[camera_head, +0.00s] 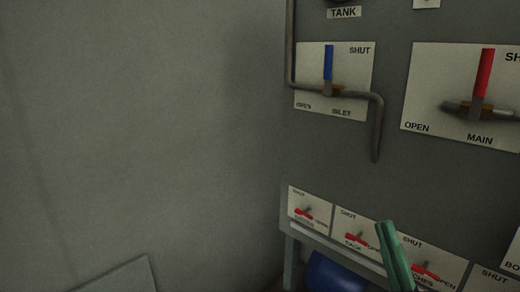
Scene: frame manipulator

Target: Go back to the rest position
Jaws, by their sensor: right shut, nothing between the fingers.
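My right gripper (386,228) shows as a slim green shape rising from the bottom edge, right of centre. It is shut and empty, in front of the lower row of small valve plates, and hides part of them. I cannot tell whether it touches the panel. The rest of my right arm is out of view. My left gripper is not in view.
A grey panel (395,175) fills the right side. It carries an upright blue inlet lever (328,62), an upright red main lever (485,72), a bent pipe (376,130) and small red levers (305,213). A blue cylinder (333,274) sits below.

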